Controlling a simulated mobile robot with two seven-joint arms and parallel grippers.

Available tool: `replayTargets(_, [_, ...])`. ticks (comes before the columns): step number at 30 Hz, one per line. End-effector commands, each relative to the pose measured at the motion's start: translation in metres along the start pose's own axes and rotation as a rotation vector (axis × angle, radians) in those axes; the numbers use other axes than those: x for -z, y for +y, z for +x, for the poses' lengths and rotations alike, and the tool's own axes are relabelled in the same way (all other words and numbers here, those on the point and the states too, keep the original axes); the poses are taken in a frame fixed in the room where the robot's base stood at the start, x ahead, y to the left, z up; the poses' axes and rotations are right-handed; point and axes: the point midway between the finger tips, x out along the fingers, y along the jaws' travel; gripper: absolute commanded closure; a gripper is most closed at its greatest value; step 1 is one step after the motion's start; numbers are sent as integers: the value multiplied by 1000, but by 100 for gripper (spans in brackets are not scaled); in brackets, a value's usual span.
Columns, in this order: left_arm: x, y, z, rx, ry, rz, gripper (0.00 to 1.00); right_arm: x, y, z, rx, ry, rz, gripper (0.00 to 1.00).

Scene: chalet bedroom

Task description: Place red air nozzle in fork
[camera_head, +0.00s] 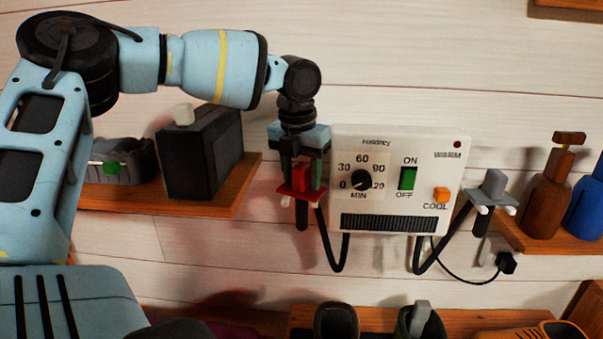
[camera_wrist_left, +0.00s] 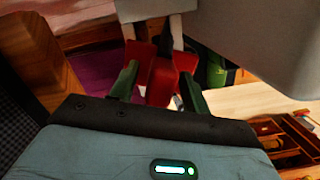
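The red air nozzle (camera_head: 301,178) stands upright at the left side of the white dryer box (camera_head: 400,145), its dark stem hanging down. White fork prongs (camera_head: 285,201) show beside it at its flange. In the left wrist view the nozzle (camera_wrist_left: 160,82) has a pale prong (camera_wrist_left: 131,31) on each side of its dark stem. Whether its flange rests fully on the fork is hard to tell. My left gripper (camera_head: 302,168) is over the nozzle, its green fingers on either side of the red block; the wrist view shows gaps beside it. My right gripper is out of view.
A grey nozzle (camera_head: 493,186) sits in a fork at the box's right. A shelf (camera_head: 238,190) on the left bears a dark box (camera_head: 203,152). Brown and blue bottles (camera_head: 547,192) stand on the right shelf. Black hoses (camera_head: 337,258) loop below the dryer.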

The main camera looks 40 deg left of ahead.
Motion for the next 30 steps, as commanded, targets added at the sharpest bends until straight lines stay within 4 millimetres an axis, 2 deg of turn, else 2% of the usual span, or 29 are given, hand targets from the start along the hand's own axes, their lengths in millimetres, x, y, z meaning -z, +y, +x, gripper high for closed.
replayTargets(8, [-1, 0, -10, 1, -2, 0, 53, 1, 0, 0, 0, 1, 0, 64])
replayTargets(11, [-1, 0, -23, 1, -2, 0, 53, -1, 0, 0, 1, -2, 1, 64])
replayTargets(21, [-1, 0, -90, 0, -3, -1, 53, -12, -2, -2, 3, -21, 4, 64])
replayTargets(25, [-1, 0, -109, 0, -2, -1, 53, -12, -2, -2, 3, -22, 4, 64])
replayTargets(30, [0, 0, -121, 0, 0, 0, 53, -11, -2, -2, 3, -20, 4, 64])
